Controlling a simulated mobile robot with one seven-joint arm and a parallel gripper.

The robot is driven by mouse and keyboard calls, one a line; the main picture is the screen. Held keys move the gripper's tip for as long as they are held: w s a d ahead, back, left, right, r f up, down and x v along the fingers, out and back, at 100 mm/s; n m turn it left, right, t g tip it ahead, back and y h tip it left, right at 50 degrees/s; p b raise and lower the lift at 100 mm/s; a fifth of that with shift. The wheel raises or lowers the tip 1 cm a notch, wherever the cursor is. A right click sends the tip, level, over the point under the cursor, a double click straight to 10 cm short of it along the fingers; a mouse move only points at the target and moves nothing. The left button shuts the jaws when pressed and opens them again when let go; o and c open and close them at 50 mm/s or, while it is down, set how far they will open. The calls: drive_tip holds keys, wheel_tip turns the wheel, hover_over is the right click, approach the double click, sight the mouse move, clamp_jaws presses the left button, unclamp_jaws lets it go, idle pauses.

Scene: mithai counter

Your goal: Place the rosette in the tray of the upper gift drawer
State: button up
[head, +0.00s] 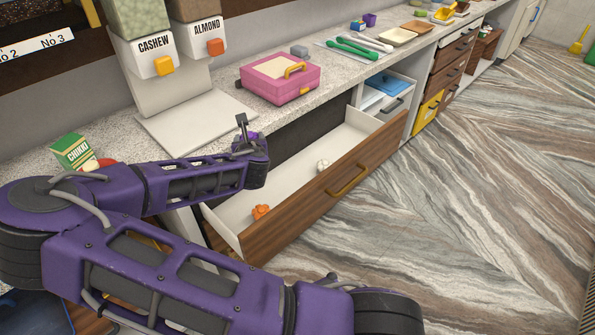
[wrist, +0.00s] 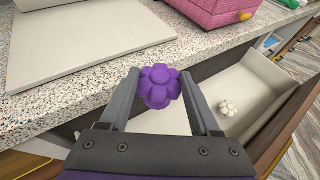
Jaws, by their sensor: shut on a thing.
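A purple rosette (wrist: 160,86) sits between the two fingers of my gripper (wrist: 163,88) in the wrist view; my gripper is shut on it. In the head view my gripper (head: 246,128) is near the counter's front edge, above the back of a large open drawer. This drawer (head: 300,207) has a white inside, a wooden front and a brass handle. A white rosette-like piece (head: 322,165) and an orange one (head: 261,212) lie in it. A smaller open drawer (head: 370,100) beyond it holds a blue thing (head: 389,84). I cannot tell which is the gift drawer.
A pink case (head: 279,80) and a white board (head: 190,122) lie on the speckled counter. Cashew (head: 153,58) and almond (head: 206,38) dispensers stand behind. A green chikki box (head: 73,152) is at the left. The marble floor at the right is clear.

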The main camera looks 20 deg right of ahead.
drive_tip(key=d+f+m+g+h+b, duration=0.25)
drive_tip(key=d+f+m+h, duration=0.25)
drive_tip(key=d+f, duration=0.25)
drive_tip(key=m+g+h+b, duration=0.2)
drive_tip(key=m+g+h, duration=0.2)
drive_tip(key=m+g, duration=0.2)
hover_over(299, 181)
drive_tip(key=s+a, duration=0.2)
drive_tip(key=s, duration=0.2)
wheel_tip(299, 181, down, 6)
drive_tip(key=f, duration=0.6)
drive_tip(key=f+b, duration=0.1)
drive_tip(key=f, duration=0.2)
drive_tip(key=shift+s+f, duration=0.25)
drive_tip(key=shift+f, duration=0.1)
drive_tip(key=shift+a, duration=0.1)
drive_tip(key=o, duration=1.3)
drive_tip(key=p+v, duration=0.1)
drive_tip(key=v, duration=1.1)
